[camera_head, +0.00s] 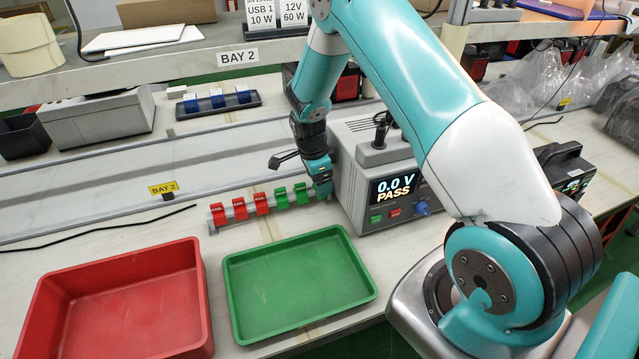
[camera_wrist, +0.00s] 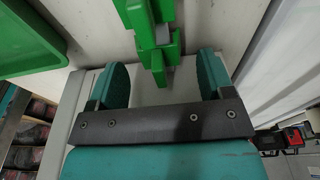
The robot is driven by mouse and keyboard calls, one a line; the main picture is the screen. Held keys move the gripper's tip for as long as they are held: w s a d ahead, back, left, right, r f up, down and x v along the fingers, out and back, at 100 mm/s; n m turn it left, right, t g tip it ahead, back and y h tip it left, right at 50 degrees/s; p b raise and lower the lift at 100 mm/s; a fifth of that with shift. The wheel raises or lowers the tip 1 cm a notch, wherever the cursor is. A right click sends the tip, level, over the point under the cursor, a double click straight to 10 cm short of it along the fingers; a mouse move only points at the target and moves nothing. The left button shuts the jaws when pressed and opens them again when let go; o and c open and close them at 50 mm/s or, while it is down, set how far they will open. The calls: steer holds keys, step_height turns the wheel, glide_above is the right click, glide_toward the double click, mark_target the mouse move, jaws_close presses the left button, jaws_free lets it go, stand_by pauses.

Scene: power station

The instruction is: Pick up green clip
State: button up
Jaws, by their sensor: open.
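Two green clips (camera_head: 281,198) (camera_head: 301,193) sit upright on a pale rail, beside several red clips (camera_head: 240,208) to their left. My gripper (camera_head: 321,182) is at the rail's right end, close to the meter box, pointing down. In the wrist view my gripper (camera_wrist: 162,72) is open, its two teal fingers apart with a green clip (camera_wrist: 157,64) reaching into the gap from the top. In the head view the rail's right end is partly hidden by the gripper.
A green tray (camera_head: 236,291) and a red bin (camera_head: 50,303) stand in front of the rail. A meter box (camera_head: 347,189) reading "0.0 V PASS" is close on the right. A shelf edge (camera_head: 150,70) runs above the bench behind. Black cables lie at left.

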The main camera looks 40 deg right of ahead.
steer(key=shift+d+f, duration=0.1)
steer(key=shift+f, duration=0.6)
steer(key=c, duration=1)
steer(key=shift+r, duration=0.1)
